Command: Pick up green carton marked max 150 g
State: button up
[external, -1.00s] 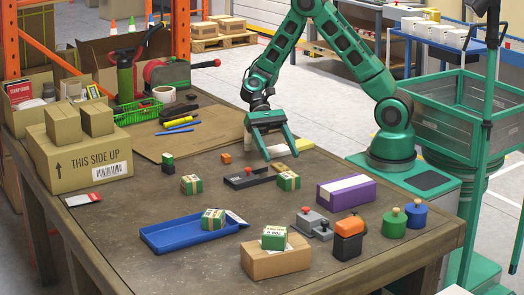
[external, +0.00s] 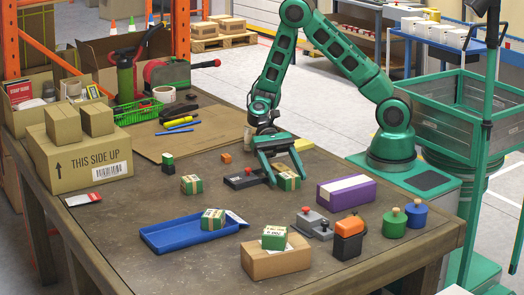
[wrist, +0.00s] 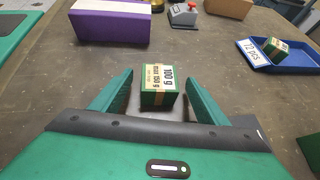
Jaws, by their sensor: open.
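A green carton (external: 288,183) with a pale printed band stands on the table near its middle. In the wrist view this carton (wrist: 158,88) reads "100 g" and "max 150 g". My gripper (external: 287,175) is open, pointing down, with one finger on each side of the carton. In the wrist view, too, the open gripper (wrist: 160,82) has the carton between its fingers, with a gap on both sides. Similar green cartons are one on the table (external: 191,185), one in the blue tray (external: 213,220) and one on the cardboard box (external: 274,238); I cannot read their labels clearly.
A black device (external: 238,181) with a red button is close left of my gripper. A purple box (external: 345,191) lies to the right. The blue tray (external: 168,240) and the small cardboard box (external: 262,265) are nearer the front edge. The table between them is clear.

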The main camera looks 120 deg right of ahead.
jog(key=shift+x, duration=0.95)
jog(key=c, duration=1.3)
jog(key=shift+r, duration=0.1)
